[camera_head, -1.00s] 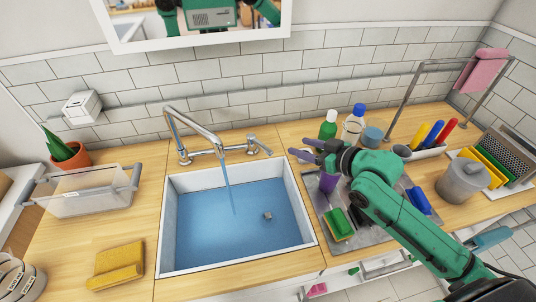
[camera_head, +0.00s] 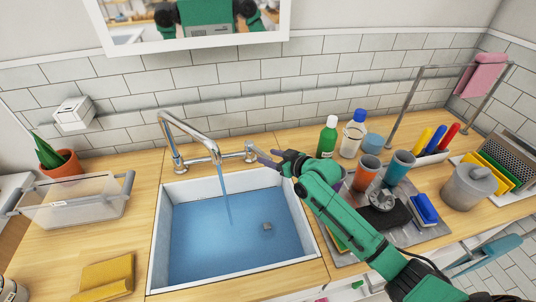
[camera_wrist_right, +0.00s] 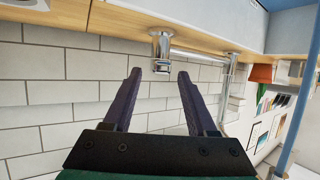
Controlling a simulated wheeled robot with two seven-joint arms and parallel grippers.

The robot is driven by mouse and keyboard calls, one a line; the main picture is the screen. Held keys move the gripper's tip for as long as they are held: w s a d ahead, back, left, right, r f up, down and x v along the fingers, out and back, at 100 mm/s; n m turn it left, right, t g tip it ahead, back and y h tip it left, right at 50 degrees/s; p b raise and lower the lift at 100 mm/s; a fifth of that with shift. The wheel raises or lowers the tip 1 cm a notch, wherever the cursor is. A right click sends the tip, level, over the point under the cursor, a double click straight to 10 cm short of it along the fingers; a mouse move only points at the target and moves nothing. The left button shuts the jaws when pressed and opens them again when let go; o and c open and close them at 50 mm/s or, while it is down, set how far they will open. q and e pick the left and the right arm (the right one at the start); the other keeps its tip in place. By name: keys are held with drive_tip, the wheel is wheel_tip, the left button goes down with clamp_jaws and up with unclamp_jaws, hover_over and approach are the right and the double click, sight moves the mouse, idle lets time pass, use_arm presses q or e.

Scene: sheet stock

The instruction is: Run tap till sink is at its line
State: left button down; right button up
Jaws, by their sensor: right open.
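The white sink (camera_head: 300,222) holds blue water (camera_head: 205,240), with bare wall showing above it. I cannot make out a fill line. The tap spout (camera_head: 190,128) pours a stream (camera_head: 226,195) into it. The right tap handle (camera_head: 250,152) stands behind the sink's back right corner. My right gripper (camera_head: 268,161) is open just right of the handle, fingers pointing at it. In the right wrist view, the handle (camera_wrist_right: 161,52) shows ahead between the open fingertips (camera_wrist_right: 160,74); I see no contact. My left gripper is not in view.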

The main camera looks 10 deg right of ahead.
drive_tip(key=shift+w+a+f, duration=0.2)
drive_tip(key=shift+w+a, duration=0.1)
drive_tip(key=shift+w, duration=0.15)
clamp_jaws()
idle(1.1)
